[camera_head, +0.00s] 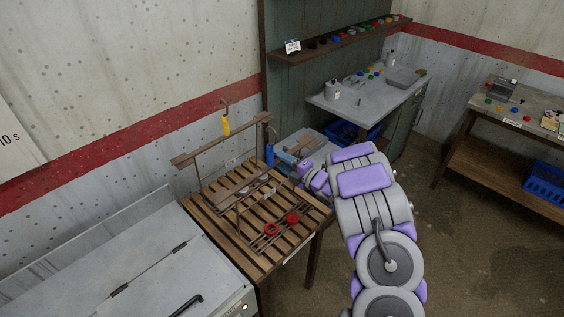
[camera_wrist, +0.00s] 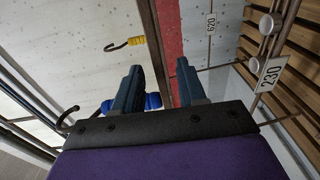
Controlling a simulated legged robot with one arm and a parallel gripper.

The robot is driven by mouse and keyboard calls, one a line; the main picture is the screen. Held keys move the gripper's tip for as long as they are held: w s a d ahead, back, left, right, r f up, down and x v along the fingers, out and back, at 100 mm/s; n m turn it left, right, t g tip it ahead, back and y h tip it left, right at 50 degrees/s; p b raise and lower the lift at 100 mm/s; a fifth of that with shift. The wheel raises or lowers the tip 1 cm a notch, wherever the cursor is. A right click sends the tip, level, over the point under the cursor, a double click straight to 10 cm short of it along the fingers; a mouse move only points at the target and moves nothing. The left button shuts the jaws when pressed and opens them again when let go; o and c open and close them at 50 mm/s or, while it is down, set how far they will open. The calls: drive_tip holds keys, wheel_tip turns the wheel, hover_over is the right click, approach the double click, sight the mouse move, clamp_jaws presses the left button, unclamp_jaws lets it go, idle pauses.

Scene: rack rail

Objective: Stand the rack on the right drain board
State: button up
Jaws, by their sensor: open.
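In the head view a slatted wooden board (camera_head: 309,208) carries a dark wire rack (camera_head: 237,212) with a flat wooden piece and small pale pegs low down. A wooden rail (camera_head: 195,153) runs above it. My gripper (camera_head: 288,158) is at the board's right rear, open, partly hidden by my arm. In the wrist view my gripper (camera_wrist: 159,72) shows two spread fingers with nothing gripped. A blue-handled hook (camera_head: 269,154) is close by; its blue handle (camera_wrist: 152,101) shows partly behind the left finger. The slats, pegs and a "230" tag (camera_wrist: 271,72) are at the right.
A yellow-handled hook (camera_head: 226,124) hangs near the rail. A grey metal lidded unit (camera_head: 150,265) adjoins at left. A grey tray (camera_head: 318,151) is behind my gripper. The floor at right is open.

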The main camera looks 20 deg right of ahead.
drive_tip(key=v, duration=1.1)
drive_tip(key=w+d+r+m+g+h, duration=0.2)
drive_tip(key=d+r+m+g+h, duration=0.1)
drive_tip(key=d+r+m+h, duration=0.5)
drive_tip(key=s+a+r+m+g+h, duration=0.4)
drive_tip(key=s+r+m+g+h, duration=0.1)
drive_tip(key=s+m, duration=0.25)
drive_tip(key=s+a+m+g+y, duration=0.3)
drive_tip(key=s+a+g, duration=0.2)
drive_tip(key=s+a, duration=0.9)
drive_tip(key=s+a+m+g+y, duration=0.3)
drive_tip(key=s+a, duration=1.1)
drive_tip(key=s, duration=0.5)
drive_tip(key=shift+s+f+m+g, duration=0.25)
drive_tip(key=shift+f+m+g, duration=0.15)
drive_tip(key=shift+g, duration=0.7)
